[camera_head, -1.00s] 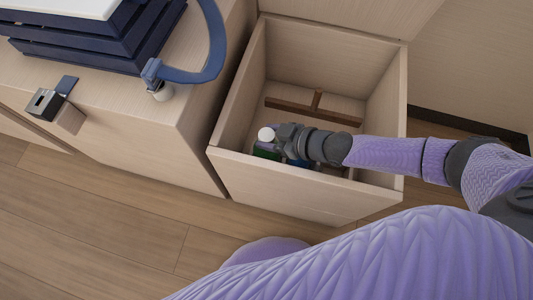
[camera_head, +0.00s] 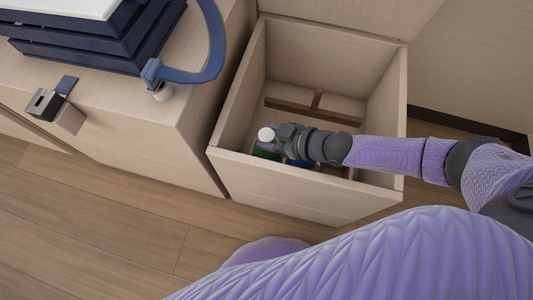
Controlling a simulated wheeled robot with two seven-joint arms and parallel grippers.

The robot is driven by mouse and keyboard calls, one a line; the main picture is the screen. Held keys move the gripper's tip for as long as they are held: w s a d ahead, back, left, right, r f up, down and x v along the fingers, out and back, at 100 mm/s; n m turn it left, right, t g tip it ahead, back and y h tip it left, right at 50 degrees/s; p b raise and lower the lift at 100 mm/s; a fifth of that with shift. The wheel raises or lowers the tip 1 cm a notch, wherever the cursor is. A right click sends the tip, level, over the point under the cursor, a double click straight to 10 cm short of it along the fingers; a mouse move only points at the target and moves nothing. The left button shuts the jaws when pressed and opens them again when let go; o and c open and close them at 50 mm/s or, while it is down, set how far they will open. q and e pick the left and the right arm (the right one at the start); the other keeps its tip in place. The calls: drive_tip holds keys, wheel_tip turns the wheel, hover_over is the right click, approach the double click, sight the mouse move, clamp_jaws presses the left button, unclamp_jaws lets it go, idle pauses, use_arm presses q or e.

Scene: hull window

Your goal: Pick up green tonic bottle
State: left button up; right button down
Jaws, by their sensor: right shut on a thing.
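The green tonic bottle (camera_head: 266,152) is inside the open wooden box, near its front left corner. Its white cap (camera_head: 266,134) and a strip of its green body show; the rest is hidden by my gripper and the box's front wall. My right gripper (camera_head: 280,141) reaches in from the right and is shut on the bottle. Its fingertips are largely hidden. My left gripper is not in view.
The open wooden box (camera_head: 235,165) has high walls around the gripper and a brown divider (camera_head: 313,110) on its floor. A wooden counter (camera_head: 130,130) stands at the left, with a blue curved handle (camera_head: 214,50) and dark blue slatted stack (camera_head: 100,45).

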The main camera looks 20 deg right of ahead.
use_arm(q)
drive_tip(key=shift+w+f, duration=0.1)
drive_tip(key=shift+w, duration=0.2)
